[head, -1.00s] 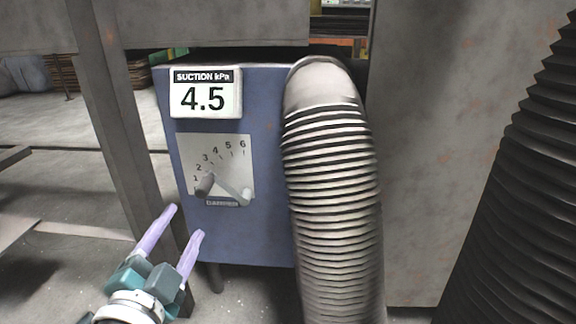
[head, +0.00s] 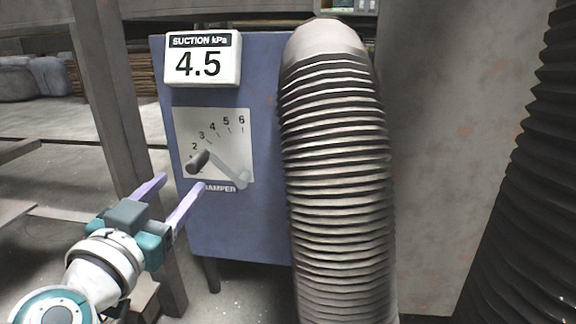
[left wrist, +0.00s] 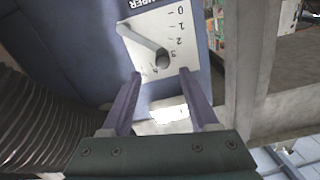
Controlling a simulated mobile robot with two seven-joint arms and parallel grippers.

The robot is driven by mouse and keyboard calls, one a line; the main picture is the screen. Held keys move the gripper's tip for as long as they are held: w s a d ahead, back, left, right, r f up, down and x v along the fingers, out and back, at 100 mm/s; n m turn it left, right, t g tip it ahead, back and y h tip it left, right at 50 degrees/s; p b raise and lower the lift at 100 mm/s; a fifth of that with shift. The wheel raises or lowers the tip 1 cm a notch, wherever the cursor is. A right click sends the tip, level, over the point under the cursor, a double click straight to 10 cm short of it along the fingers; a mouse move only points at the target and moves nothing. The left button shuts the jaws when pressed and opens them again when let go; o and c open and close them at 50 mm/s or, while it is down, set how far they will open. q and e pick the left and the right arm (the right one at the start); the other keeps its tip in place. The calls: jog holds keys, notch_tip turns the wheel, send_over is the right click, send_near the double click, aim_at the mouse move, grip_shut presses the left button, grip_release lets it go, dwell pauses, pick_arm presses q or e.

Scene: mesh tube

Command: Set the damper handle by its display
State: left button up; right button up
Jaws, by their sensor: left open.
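The blue damper box (head: 238,225) carries a white display (head: 203,60) headed SUCTION kPa, reading 4.5. The grey damper handle (head: 222,163) runs from a pivot at the plate's lower right up-left to a dark knob (head: 198,161), near the 2 and 3 side. In the left wrist view the knob (left wrist: 162,58) shows near the 3. My left gripper (head: 181,182) is open and empty, its fingertips just below and left of the knob, apparently apart from it. My right gripper is not in view.
A ribbed grey hose (head: 337,180) runs down the box's right side. A dark ribbed hose (head: 525,190) stands at far right. A metal post (head: 112,110) rises left of the box, close to my left gripper.

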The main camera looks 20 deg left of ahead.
aim_at(191, 169)
pick_arm(q)
jog(key=b+x, duration=0.3)
jog(key=x, duration=0.5)
jog(key=shift+w+a+b, duration=0.25)
jog(key=shift+b, duration=0.1)
jog(key=shift+w+a, duration=0.15)
jog(key=shift+w, duration=0.05)
jog(key=shift+c, duration=0.3)
grip_shut()
dwell(0.4)
